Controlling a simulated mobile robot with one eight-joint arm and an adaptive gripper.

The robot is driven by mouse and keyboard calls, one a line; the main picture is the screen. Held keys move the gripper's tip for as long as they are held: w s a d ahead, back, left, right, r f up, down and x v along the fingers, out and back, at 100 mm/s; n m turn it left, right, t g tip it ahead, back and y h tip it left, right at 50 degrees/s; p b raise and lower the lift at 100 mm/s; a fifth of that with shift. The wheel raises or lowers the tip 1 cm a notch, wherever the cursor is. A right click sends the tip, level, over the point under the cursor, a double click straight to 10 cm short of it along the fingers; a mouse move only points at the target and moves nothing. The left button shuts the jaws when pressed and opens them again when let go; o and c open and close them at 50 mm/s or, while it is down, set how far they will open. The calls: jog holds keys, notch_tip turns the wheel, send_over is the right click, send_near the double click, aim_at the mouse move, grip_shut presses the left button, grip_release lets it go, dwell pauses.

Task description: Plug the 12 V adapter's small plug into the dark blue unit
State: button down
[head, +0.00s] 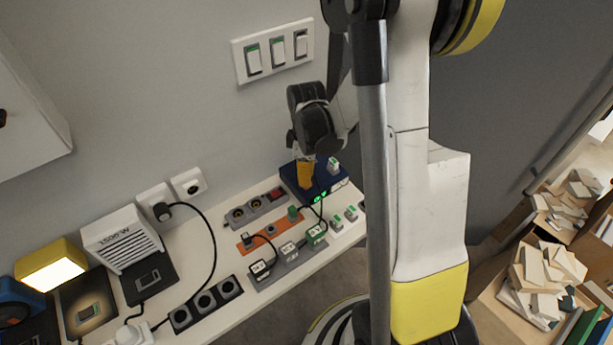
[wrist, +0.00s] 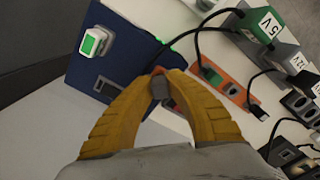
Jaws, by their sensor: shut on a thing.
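The dark blue unit (head: 343,184) stands against the wall at the right end of the white shelf; it fills the left of the wrist view (wrist: 130,60). My gripper (head: 304,186) is over its left part, pointing down. In the wrist view its yellow fingers (wrist: 160,88) are shut on a small dark plug (wrist: 159,91). Whether the plug touches the unit is hidden. A black cable runs from near the fingers towards the labelled adapters. One adapter reads 5V (wrist: 267,25); the label on the adapter beside it (wrist: 299,63) is hard to read.
A white switch with a green face (wrist: 95,42) and a grey rectangular panel (wrist: 105,89) are on the unit. An orange strip (head: 262,240) holds cabled plugs. A grey strip (head: 270,279) carries the adapters. Wall sockets (head: 188,183) and a switch plate (head: 273,50) are behind.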

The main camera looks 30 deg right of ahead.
jog(key=shift+f+b, duration=0.35)
dwell(0.4)
jog(key=c, duration=1.4)
grip_release()
jog(key=shift+r, duration=0.1)
notch_tip(320, 180, up, 12)
